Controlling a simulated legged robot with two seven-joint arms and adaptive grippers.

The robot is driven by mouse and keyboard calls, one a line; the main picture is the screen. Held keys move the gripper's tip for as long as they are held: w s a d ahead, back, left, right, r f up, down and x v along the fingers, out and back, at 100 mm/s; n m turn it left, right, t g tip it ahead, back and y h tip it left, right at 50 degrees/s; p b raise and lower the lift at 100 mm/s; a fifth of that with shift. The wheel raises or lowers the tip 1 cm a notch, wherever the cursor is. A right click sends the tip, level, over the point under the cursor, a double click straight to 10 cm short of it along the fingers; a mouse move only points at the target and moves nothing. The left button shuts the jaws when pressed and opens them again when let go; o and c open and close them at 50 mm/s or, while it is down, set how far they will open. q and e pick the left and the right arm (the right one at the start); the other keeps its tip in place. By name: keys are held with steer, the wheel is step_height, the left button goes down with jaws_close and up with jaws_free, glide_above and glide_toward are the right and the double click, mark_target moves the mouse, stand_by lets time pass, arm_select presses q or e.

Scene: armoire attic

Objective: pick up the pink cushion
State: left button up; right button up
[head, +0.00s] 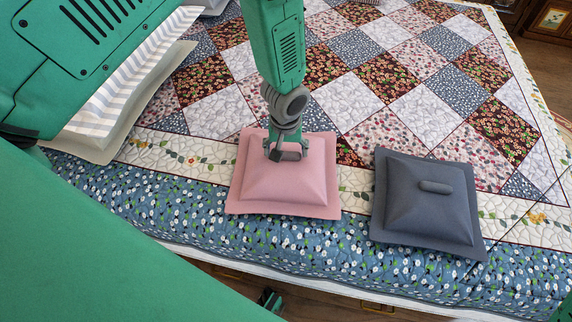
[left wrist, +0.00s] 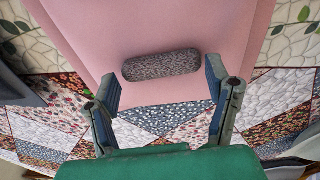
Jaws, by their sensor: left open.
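The pink cushion (head: 255,190) lies flat near the front edge of the quilted bed. It has a raised middle with a grey, rounded handle on top. My left gripper (head: 286,152) is over the cushion's top and partly hides that handle. In the left wrist view, the pink cushion (left wrist: 215,25) fills the upper middle. Its speckled grey handle (left wrist: 162,65) lies between the two fingers of my open left gripper (left wrist: 163,88), with visible gaps on both sides. I cannot tell whether the fingertips touch the cushion.
A dark grey cushion (head: 425,215) with its own handle lies to the right of the pink one. A striped pillow (head: 140,70) is at the left. The patchwork quilt (head: 385,75) behind is mostly clear. The bed's front edge drops to a wooden floor.

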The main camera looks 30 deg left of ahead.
arm_select(q)
steer(key=shift+w+f, duration=0.15)
steer(key=shift+f, duration=0.7)
jaws_close()
steer(key=shift+r, duration=0.1)
